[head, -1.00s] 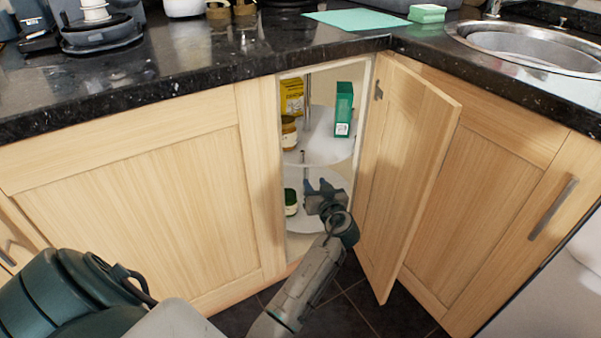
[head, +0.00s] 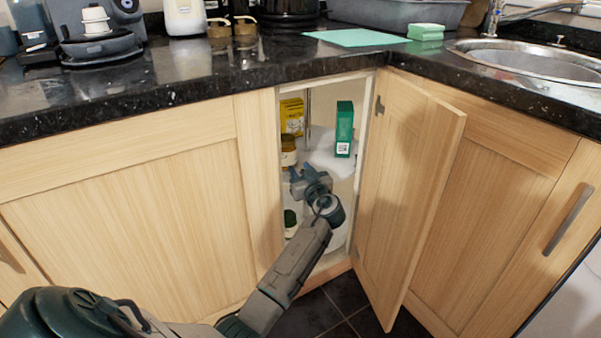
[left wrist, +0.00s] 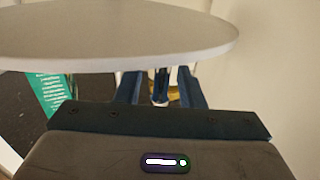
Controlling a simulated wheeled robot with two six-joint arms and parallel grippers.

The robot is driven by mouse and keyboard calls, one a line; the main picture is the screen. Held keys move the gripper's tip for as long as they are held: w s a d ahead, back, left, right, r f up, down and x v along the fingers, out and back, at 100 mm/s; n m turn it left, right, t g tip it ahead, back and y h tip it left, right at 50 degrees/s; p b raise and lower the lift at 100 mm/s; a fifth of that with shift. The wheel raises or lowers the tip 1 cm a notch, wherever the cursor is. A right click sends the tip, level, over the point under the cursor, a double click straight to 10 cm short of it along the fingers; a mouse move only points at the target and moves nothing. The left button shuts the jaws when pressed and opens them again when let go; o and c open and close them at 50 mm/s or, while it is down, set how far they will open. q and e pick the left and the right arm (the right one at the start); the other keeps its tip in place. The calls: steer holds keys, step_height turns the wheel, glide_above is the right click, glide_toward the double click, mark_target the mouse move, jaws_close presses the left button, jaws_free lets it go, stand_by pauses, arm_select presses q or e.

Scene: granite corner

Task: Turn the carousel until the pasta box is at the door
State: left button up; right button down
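The carousel's upper white tray (head: 328,158) shows through the open corner cupboard. A green box (head: 344,128) stands upright on its right side, near the door opening. A yellow box (head: 292,115) stands farther back at the left, with a jar (head: 289,152) in front of it. I cannot read which box is pasta. My left gripper (head: 304,174) is at the opening, by the upper tray's front edge. In the left wrist view its two blue fingers (left wrist: 160,88) are apart, close to the tray (left wrist: 125,35); I see nothing gripped. My right gripper is out of view.
The cupboard door (head: 412,185) stands open at the right of the opening. The frame's left post (head: 262,175) is close to my left arm. A jar with a dark green lid (head: 290,220) is lower down, partly behind my arm. The countertop (head: 230,60) runs above.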

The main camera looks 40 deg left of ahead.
arm_select(q)
steer(key=shift+w+a, duration=0.1)
steer(key=shift+a, duration=0.05)
steer(key=shift+c, duration=0.2)
jaws_close()
steer(key=shift+s+a+b, duration=0.2)
steer(key=shift+s+a, duration=0.05)
steer(key=shift+a, duration=0.3)
steer(key=shift+s+a+b, duration=0.2)
steer(key=shift+s+a, duration=0.05)
steer(key=shift+a, duration=0.25)
steer(key=shift+o, duration=0.2)
jaws_free()
steer(key=p+v, duration=0.1)
steer(key=v, duration=1)
steer(key=shift+p, duration=0.35)
steer(key=shift+w, duration=0.1)
